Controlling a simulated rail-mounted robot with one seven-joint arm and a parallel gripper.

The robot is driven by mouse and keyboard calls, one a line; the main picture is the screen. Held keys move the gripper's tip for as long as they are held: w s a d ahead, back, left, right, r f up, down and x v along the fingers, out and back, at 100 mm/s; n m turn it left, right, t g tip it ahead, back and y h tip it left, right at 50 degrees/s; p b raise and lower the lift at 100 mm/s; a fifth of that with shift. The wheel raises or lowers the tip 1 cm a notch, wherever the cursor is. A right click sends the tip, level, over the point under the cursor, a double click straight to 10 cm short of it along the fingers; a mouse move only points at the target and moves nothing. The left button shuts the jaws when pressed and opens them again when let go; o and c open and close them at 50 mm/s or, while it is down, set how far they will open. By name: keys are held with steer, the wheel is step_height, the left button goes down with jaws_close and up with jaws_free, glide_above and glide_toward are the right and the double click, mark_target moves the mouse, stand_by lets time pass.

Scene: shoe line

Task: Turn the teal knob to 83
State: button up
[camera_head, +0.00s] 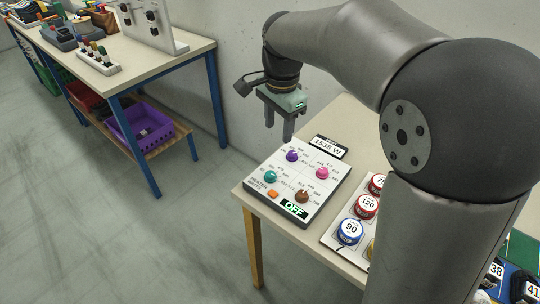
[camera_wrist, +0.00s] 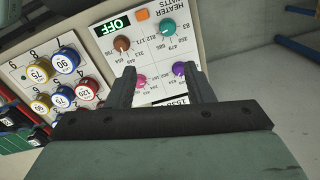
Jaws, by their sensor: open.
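The heater panel (camera_head: 285,206) is a pale box on the near table, with four coloured knobs and printed numbers around them. The teal knob (camera_head: 270,176) is at its left side; it also shows in the wrist view (camera_wrist: 168,27), where its exact setting is too small to read. The purple (camera_head: 292,156), pink (camera_head: 321,173) and brown (camera_head: 302,196) knobs are on the same panel. My gripper (camera_head: 279,138) is open and empty, above the panel's far side. In the wrist view its fingers (camera_wrist: 158,78) straddle the pink and purple knobs' area, apart from the teal knob.
A display reading 1538 W (camera_head: 327,146) stands at the panel's back edge. An orange button (camera_head: 272,193) and an OFF sign (camera_head: 295,209) are at its front. A board with numbered round pieces (camera_head: 349,231) lies to the right. Another table (camera_head: 130,62) stands at the left.

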steer(key=a, duration=0.1)
steer(key=m, duration=0.1)
glide_toward(271, 173)
step_height(271, 173, down, 8)
steer(key=shift+a, duration=0.15)
steer(key=c, duration=1)
